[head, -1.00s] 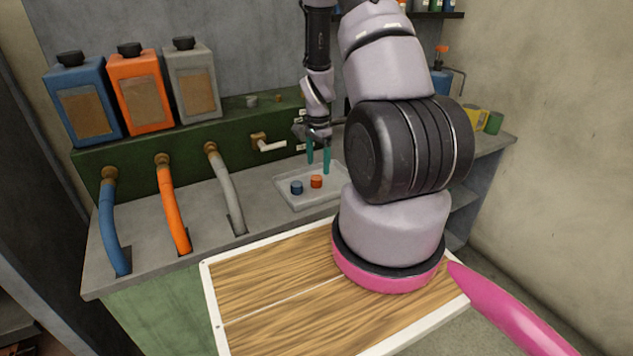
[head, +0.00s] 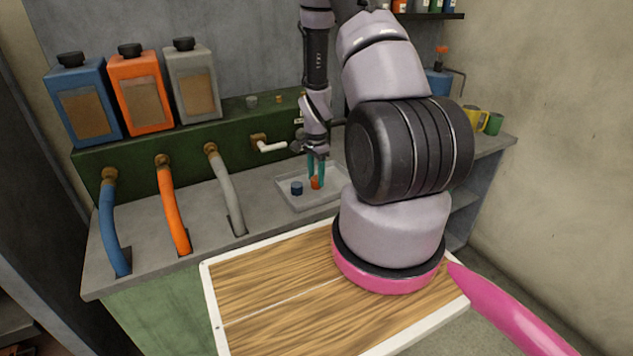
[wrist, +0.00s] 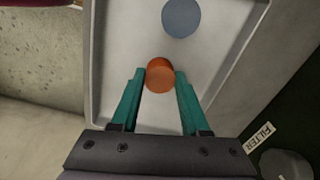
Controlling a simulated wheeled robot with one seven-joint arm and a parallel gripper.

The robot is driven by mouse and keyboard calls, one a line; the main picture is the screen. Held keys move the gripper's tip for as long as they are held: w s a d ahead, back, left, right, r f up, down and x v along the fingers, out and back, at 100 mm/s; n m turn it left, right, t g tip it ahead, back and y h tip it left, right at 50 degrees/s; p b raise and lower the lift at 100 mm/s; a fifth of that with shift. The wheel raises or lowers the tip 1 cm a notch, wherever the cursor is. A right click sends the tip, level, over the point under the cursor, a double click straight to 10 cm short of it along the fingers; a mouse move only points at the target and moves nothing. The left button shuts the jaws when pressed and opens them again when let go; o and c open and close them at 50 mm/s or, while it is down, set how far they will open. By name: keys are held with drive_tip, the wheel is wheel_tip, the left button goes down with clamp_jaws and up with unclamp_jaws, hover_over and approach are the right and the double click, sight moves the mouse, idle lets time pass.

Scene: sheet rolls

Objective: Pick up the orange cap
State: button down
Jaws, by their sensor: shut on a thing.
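The orange cap (head: 316,183) is in the grey tray (head: 292,204) on the counter. My gripper (head: 316,178) reaches down into the tray with its teal fingers on either side of the cap. In the wrist view the orange cap (wrist: 159,75) sits between the two fingertips (wrist: 159,82), which are shut on it. A blue cap (head: 297,188) stands in the tray to the left of the orange one; it also shows in the wrist view (wrist: 181,18), apart from the fingers.
Blue, orange and grey jugs (head: 138,92) stand on a green ledge at the back left, with matching hoses below. A white-handled tap (head: 270,147) juts out left of my gripper. Yellow and green cups (head: 482,121) stand at the right end.

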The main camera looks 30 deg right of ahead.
sight(316, 178)
drive_tip(key=shift+r, duration=0.1)
wheel_tip(316, 178, up, 10)
idle(0.4)
idle(0.5)
